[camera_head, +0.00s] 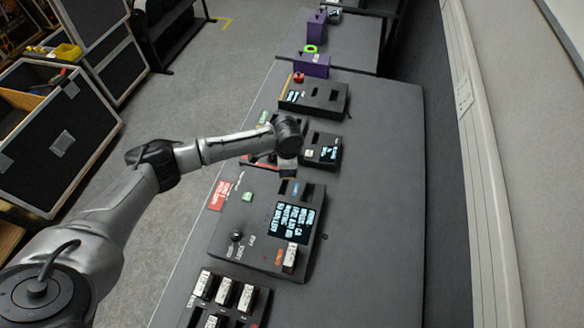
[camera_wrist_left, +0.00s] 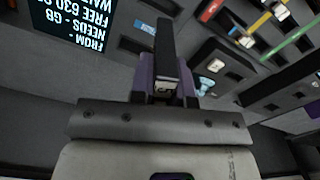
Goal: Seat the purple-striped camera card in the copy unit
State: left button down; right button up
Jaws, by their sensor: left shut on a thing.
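The copy unit (camera_head: 258,230) is the wide dark panel with a lit text screen (camera_head: 293,222). A white-labelled card (camera_head: 290,258) stands in it below the screen. Its screen also shows in the left wrist view (camera_wrist_left: 72,20), with dark slots beside it. My left gripper (camera_wrist_left: 165,85) is shut on a dark, upright piece with a small pale label, taken to be the camera card (camera_wrist_left: 165,50). Purple shows on both sides of it; I cannot tell whether this is stripe or fingertip. In the head view the wrist hides most of the gripper, above the unit's far end. My right gripper is not in view.
A rack of white-labelled cards (camera_head: 207,284) sits nearer than the unit. Two smaller dark units with screens, one (camera_head: 322,152) and another (camera_head: 328,98), stand farther along. A purple block (camera_head: 313,65) with a green ring is beyond. The table's right side (camera_head: 375,220) is clear.

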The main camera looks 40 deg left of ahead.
aim_at(284, 177)
pick_arm(q)
jog(key=shift+s+a+n, duration=0.2)
jog(key=shift+n, duration=1)
jog(key=n, duration=0.4)
jog(key=shift+s+a, duration=0.2)
jog(key=n, duration=0.3)
jog(key=shift+a, duration=0.1)
jog(key=n, duration=0.4)
jog(key=shift+s+f+n, duration=0.1)
jog(key=shift+n, duration=0.3)
notch_tip(284, 177, down, 4)
jog(key=b, duration=0.6)
jog(key=shift+f, duration=1)
